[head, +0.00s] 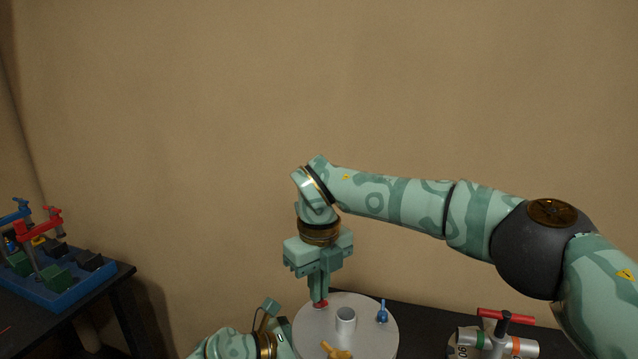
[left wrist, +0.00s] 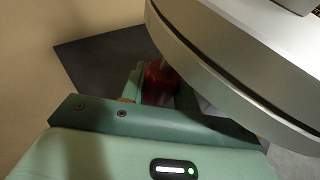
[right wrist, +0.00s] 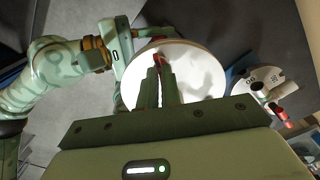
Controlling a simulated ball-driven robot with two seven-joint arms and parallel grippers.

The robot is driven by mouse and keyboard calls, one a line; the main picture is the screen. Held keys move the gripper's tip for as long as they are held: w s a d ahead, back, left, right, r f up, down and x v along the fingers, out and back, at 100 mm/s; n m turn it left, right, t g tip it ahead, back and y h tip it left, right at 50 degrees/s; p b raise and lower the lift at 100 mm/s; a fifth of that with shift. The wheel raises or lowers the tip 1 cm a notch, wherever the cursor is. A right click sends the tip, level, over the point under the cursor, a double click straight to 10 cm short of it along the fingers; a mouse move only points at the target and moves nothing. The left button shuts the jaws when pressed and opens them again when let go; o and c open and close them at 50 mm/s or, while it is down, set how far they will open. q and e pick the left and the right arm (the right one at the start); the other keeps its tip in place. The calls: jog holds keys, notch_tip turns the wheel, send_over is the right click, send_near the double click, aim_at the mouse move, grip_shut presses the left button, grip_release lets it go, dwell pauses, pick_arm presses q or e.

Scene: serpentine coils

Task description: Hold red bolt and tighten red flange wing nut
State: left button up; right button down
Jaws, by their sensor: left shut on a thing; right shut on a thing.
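A round grey plate (head: 370,335) stands in front of me, with the red flange wing nut (head: 321,304) at its far left edge. My right gripper (head: 319,298) points straight down from above and is shut on the wing nut. The right wrist view shows a bit of red (right wrist: 160,58) at its fingertips. In the left wrist view, the red bolt (left wrist: 160,82) is under the plate's rim (left wrist: 215,75), between the fingers of my left gripper (left wrist: 160,92), which is shut on it. In the head view the plate hides the left fingertips.
A blue wing nut (head: 382,313) and a yellow wing nut (head: 336,351) sit on the plate around a central tube (head: 345,318). A valve-like device with a red handle (head: 506,316) stands at the right. A blue tray (head: 75,290) with clamps is far left.

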pick_arm(q)
jog(key=shift+w+a, duration=0.1)
pick_arm(e)
jog(key=m, duration=0.3)
jog(key=shift+r+m, duration=0.25)
jog(key=shift+m, duration=0.15)
jog(key=m, duration=0.4)
jog(key=shift+m, duration=0.4)
jog(key=m, duration=0.2)
jog(key=shift+m, duration=1.4)
